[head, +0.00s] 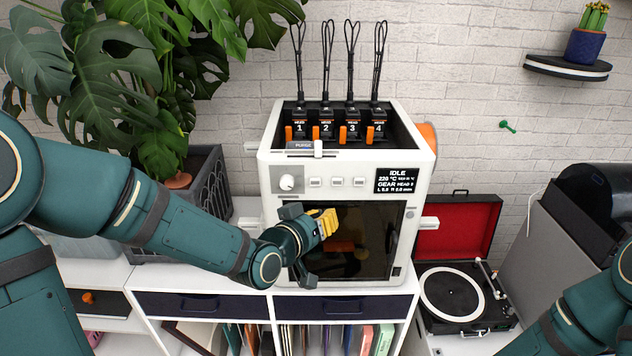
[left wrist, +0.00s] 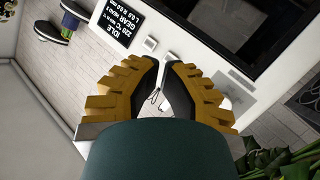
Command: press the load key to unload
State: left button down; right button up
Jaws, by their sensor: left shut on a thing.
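Left of the screen are a knob (head: 287,183) and three small pale keys, left (head: 316,183), middle (head: 338,182) and right (head: 360,182); I cannot read which is the load key. My left gripper (head: 326,222), with yellow fingers, is just below the keys, in front of the dark window. In the left wrist view its fingertips (left wrist: 165,62) are close together beside a key (left wrist: 170,57); what they hold cannot be made out. Contact is unclear. My right gripper is out of frame.
Four orange-tabbed slots with black cables (head: 352,75) are in the machine's open top. A slider marked PURGE (head: 318,149) sits on its front edge. A record player (head: 453,300) is at right, a leafy plant (head: 150,80) at left. Handles (head: 430,224) stick out sideways.

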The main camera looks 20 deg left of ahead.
aim_at(315, 182)
pick_arm(q)
jog(key=shift+w+a+p, duration=0.25)
jog(key=shift+w+a, duration=0.15)
jog(key=shift+w, duration=1.05)
jog(key=shift+w+a+p, duration=0.25)
jog(key=shift+w+a, duration=0.15)
jog(key=shift+w, duration=1)
jog(key=shift+w+a+p, duration=0.25)
jog(key=shift+w+a, duration=0.15)
jog(key=shift+w, duration=1.05)
jog(key=shift+w, duration=0.1)
jog(key=shift+w+b, duration=0.15)
jog(key=shift+b, duration=0.15)
jog(key=shift+w+a, duration=0.1)
jog(key=shift+w, duration=0.05)
